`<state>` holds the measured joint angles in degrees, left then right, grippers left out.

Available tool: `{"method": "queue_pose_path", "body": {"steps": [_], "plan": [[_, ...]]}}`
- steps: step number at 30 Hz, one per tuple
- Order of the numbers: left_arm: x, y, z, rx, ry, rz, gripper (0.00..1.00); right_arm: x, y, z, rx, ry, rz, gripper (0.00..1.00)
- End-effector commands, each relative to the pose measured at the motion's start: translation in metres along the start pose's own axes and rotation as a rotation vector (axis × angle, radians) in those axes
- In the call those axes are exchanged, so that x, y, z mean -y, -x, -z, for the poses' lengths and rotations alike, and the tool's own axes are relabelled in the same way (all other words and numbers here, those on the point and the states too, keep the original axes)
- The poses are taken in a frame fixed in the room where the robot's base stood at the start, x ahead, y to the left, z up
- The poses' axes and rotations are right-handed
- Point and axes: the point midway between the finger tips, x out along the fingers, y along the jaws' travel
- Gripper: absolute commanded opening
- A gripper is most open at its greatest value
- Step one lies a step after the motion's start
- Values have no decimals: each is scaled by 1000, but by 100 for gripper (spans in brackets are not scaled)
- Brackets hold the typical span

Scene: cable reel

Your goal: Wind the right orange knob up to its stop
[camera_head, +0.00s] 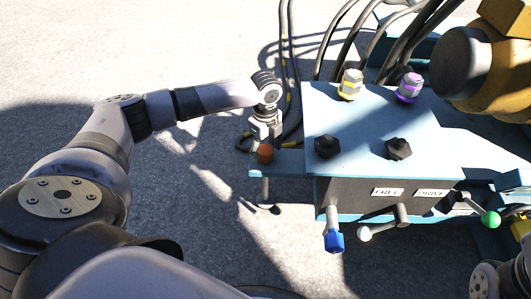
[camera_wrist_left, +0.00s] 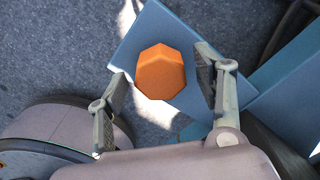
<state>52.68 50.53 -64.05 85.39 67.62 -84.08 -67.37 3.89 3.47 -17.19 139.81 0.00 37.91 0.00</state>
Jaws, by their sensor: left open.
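One orange knob (camera_head: 265,153) shows in the head view, on a blue plate (camera_head: 285,171) that juts out from the left side of the blue machine. In the left wrist view the orange knob (camera_wrist_left: 160,72) is faceted and lies between my left gripper's open fingers. My left gripper (camera_head: 264,132) is just above the knob in the head view. In the wrist view my left gripper (camera_wrist_left: 160,92) is open, with a finger on each side of the knob and gaps visible. I cannot tell whether the fingertips are level with the knob. My right gripper does not show.
The machine's blue top (camera_head: 350,115) carries black knobs (camera_head: 398,148) and yellow and purple fittings (camera_head: 408,87). A blue-ended lever (camera_head: 334,240) and a green-ball lever (camera_head: 490,218) stick out in front. Hoses (camera_head: 290,60) run behind my left gripper. The pavement at left is open.

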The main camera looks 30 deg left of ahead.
Motion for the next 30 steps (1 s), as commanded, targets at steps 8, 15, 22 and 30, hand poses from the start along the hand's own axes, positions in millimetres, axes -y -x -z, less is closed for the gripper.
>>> {"method": "queue_pose_path", "body": {"steps": [8, 15, 22, 30], "plan": [[0, -6, 0, 0, 0, 0, 62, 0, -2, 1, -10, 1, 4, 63], [0, -6, 0, 0, 0, 0, 53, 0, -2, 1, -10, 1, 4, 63], [0, -6, 0, 0, 0, 0, 38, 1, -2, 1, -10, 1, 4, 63], [0, -6, 0, 0, 0, -1, 20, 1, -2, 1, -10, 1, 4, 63]]}}
